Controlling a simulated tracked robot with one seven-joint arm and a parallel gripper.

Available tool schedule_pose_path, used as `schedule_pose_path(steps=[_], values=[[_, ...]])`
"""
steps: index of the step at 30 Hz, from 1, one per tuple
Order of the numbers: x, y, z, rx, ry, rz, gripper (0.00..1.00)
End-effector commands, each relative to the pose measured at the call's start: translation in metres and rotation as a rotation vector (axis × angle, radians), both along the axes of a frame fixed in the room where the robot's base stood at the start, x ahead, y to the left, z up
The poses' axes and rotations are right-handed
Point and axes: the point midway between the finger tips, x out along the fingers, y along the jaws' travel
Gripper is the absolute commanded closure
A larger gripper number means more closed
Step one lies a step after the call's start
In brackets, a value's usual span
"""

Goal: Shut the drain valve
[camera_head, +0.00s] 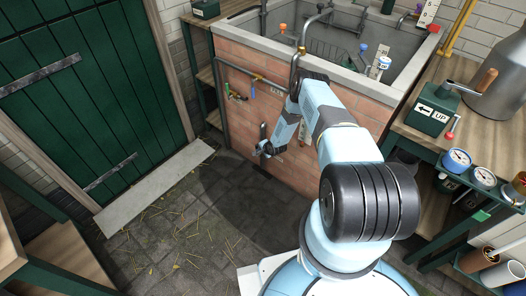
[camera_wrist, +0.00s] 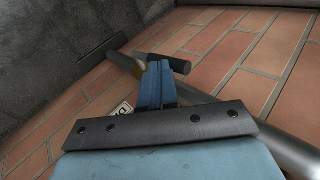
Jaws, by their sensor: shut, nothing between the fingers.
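In the wrist view, a dark cylindrical grip (camera_wrist: 171,63) lies across the tips of my gripper (camera_wrist: 158,72). It sits by a brownish, brass-like fitting (camera_wrist: 127,65) low on the brick wall; these look like parts of the drain valve. My gripper's blue fingers are shut with nothing between them. The fingertips are at or just in front of the grip; whether they touch cannot be told. A small pale label (camera_wrist: 123,109) is partly hidden by the gripper. In the head view my gripper (camera_head: 266,150) is low at the basin's brick front; the valve is small and unclear there.
The brick basin (camera_head: 240,57) has other taps, including a blue-handled one (camera_head: 252,90) on its front. A grey pipe (camera_wrist: 286,152) runs along the wall beside my gripper. A bench with a green UP box (camera_head: 432,109) stands at right. The stone floor (camera_head: 190,215) at left is open.

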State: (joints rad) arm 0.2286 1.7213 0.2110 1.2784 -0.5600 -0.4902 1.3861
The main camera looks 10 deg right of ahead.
Motion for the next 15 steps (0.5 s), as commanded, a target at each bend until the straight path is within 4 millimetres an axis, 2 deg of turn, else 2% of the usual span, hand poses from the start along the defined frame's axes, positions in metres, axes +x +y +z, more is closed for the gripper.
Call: schedule_pose_path(steps=[7, 15], values=[[0.013, 0.010, 0.006, -0.103, 0.135, 0.001, 1.00], [0.024, 0.017, 0.005, -0.100, 0.136, -0.002, 1.00]])
